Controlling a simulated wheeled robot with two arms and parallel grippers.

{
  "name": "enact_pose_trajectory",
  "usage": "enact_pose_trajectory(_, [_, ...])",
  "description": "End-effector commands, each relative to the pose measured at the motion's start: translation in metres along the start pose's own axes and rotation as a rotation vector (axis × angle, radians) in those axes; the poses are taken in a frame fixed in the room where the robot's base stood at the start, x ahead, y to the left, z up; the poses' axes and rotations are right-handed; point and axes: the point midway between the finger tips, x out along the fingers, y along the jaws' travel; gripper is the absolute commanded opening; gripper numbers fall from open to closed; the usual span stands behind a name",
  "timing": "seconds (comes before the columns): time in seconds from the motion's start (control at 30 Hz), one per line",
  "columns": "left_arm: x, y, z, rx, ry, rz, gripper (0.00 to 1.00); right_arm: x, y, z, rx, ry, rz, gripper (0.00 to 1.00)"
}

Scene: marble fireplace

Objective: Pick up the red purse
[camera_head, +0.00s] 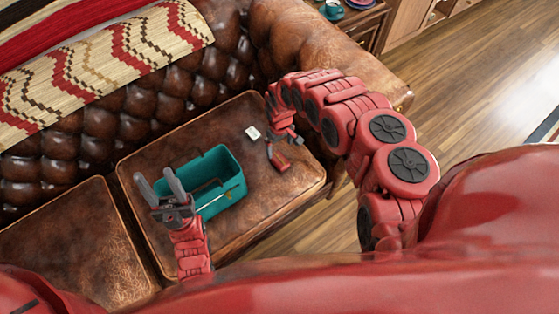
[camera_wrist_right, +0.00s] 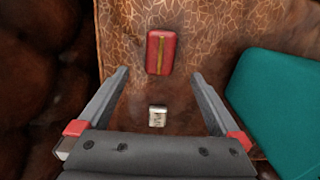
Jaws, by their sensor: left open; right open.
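The red purse (camera_head: 279,158) lies on the brown leather sofa seat, right of the teal bin. In the right wrist view the purse (camera_wrist_right: 161,53) shows a yellowish stripe down its middle and lies just beyond the fingertips, centred between them. My right gripper (camera_head: 284,140) is open and empty near the purse; its fingers (camera_wrist_right: 160,75) also show in the wrist view. My left gripper (camera_head: 159,186) is open and empty at the left end of the bin.
The teal bin (camera_head: 231,192) stands on the seat, with something dark inside; its side (camera_wrist_right: 275,110) shows in the wrist view. A small whitish item (camera_head: 253,132) lies left of the purse. The tufted backrest (camera_head: 110,125) and armrest (camera_head: 325,45) border the seat.

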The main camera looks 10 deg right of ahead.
Motion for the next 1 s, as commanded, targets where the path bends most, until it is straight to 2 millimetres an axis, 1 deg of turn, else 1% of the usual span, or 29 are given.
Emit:
enact_pose_trajectory(0.03, [0.000,0.000,0.000,0.000,0.000,0.000,0.50,0.010,-0.002,0.001,0.002,-0.001,-0.004,1.00])
enact_pose_trajectory(0.2, [-0.002,0.000,0.000,0.000,0.000,0.000,0.50,0.029,-0.001,0.001,0.001,-0.001,-0.002,1.00])
enact_pose_trajectory(0.33, [-0.002,0.000,0.000,0.000,0.000,0.000,0.50,0.038,0.000,0.001,0.001,-0.001,-0.001,1.00])
enact_pose_trajectory(0.57, [-0.004,0.000,0.001,0.000,0.000,0.000,0.50,0.045,0.000,-0.001,0.002,0.002,0.001,1.00])
enact_pose_trajectory(0.7, [-0.006,0.000,0.001,0.000,0.000,0.000,0.50,0.058,-0.001,0.001,0.001,0.001,0.000,1.00])
enact_pose_trajectory(0.87, [-0.015,0.001,0.003,0.000,0.000,0.000,0.50,0.073,-0.001,0.001,0.002,-0.001,0.001,1.00])
enact_pose_trajectory(0.9, [-0.023,0.001,0.004,0.000,0.000,0.000,0.50,0.083,-0.001,0.001,0.001,-0.002,0.001,1.00])
enact_pose_trajectory(1.0, [-0.031,0.002,0.005,0.000,-0.001,0.000,0.50,0.091,0.000,-0.001,0.002,0.003,0.002,1.00])
